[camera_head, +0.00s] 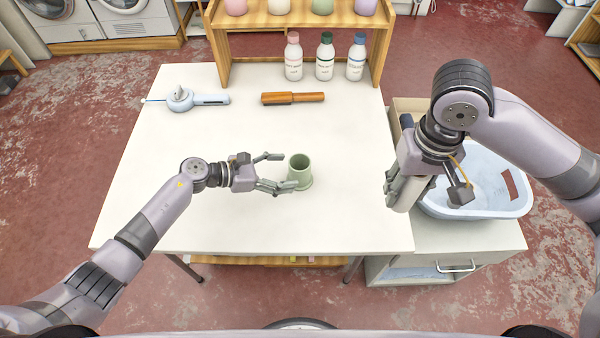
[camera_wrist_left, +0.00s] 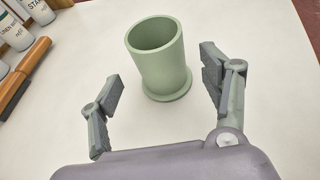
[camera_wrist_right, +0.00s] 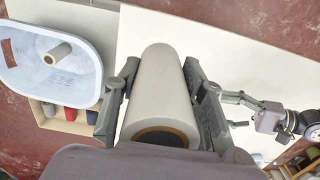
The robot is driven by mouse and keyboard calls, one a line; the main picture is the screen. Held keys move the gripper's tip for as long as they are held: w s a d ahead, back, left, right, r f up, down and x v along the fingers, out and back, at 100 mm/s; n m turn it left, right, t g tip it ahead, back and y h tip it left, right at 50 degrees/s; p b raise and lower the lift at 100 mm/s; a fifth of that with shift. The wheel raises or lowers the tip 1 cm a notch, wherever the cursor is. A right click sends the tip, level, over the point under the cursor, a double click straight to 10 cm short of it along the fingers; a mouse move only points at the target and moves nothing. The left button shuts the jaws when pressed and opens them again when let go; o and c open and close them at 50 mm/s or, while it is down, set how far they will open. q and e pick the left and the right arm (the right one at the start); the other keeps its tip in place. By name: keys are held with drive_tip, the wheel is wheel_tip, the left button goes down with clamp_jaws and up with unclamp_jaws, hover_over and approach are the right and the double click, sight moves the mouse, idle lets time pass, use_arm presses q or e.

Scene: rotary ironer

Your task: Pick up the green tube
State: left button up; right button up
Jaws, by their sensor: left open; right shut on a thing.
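The green tube (camera_head: 300,171) stands upright on the white table, open end up, with a wider flange at its base. It also shows in the left wrist view (camera_wrist_left: 160,58). My left gripper (camera_head: 280,171) is open and empty, just left of the tube, with its fingers pointing at it. In the left wrist view the tube stands ahead between the two spread fingers (camera_wrist_left: 160,95). My right gripper (camera_head: 396,186) is shut on a pale grey roll (camera_wrist_right: 160,92), held near the table's right edge. The roll's brown core end shows in the right wrist view.
The white table (camera_head: 200,215) also holds a pale blue tool (camera_head: 182,99), a wooden-handled tool (camera_head: 292,98) and three bottles (camera_head: 325,62) before a wooden shelf (camera_head: 232,48). A blue basin (camera_head: 480,200) sits right of the table, with a roll inside. The table's front is clear.

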sight(309, 164)
use_arm(q)
drive_tip(key=x, duration=0.5)
drive_tip(key=shift+d+r, duration=0.1)
drive_tip(key=shift+d, duration=0.1)
drive_tip(key=shift+a, duration=0.1)
drive_tip(key=shift+c, duration=0.8)
drive_tip(key=c, duration=1.1)
wheel_tip(309, 164, up, 10)
drive_tip(key=shift+r, duration=0.1)
wheel_tip(309, 164, down, 7)
drive_tip(key=shift+f, duration=0.1)
drive_tip(key=shift+f, duration=0.1)
